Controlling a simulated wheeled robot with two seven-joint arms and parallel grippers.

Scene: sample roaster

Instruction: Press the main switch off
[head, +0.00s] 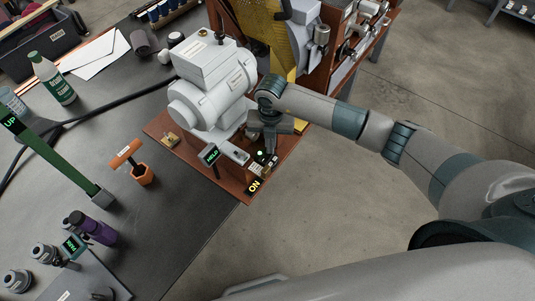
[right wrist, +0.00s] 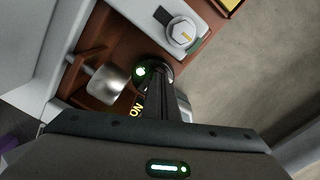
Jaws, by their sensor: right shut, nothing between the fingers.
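The grey roaster (head: 212,95) stands on a red-brown base plate (head: 229,186) at the table's edge. At the plate's front right corner is a round green-lit part (head: 260,154), beside a small "ON" sign (head: 254,186). The right wrist view shows the green-lit part (right wrist: 140,72) and the ON sign (right wrist: 137,109) too. My right gripper (head: 268,148) is shut and empty, right above this corner. In the right wrist view its fingertips (right wrist: 160,84) overlap a dark round part beside the green light; whether they touch is unclear. My left gripper is out of view.
An orange holder (head: 142,174), a green post marked "UP" (head: 60,160) and a purple-handled tool (head: 92,228) stand on the dark table. Open floor lies right of it.

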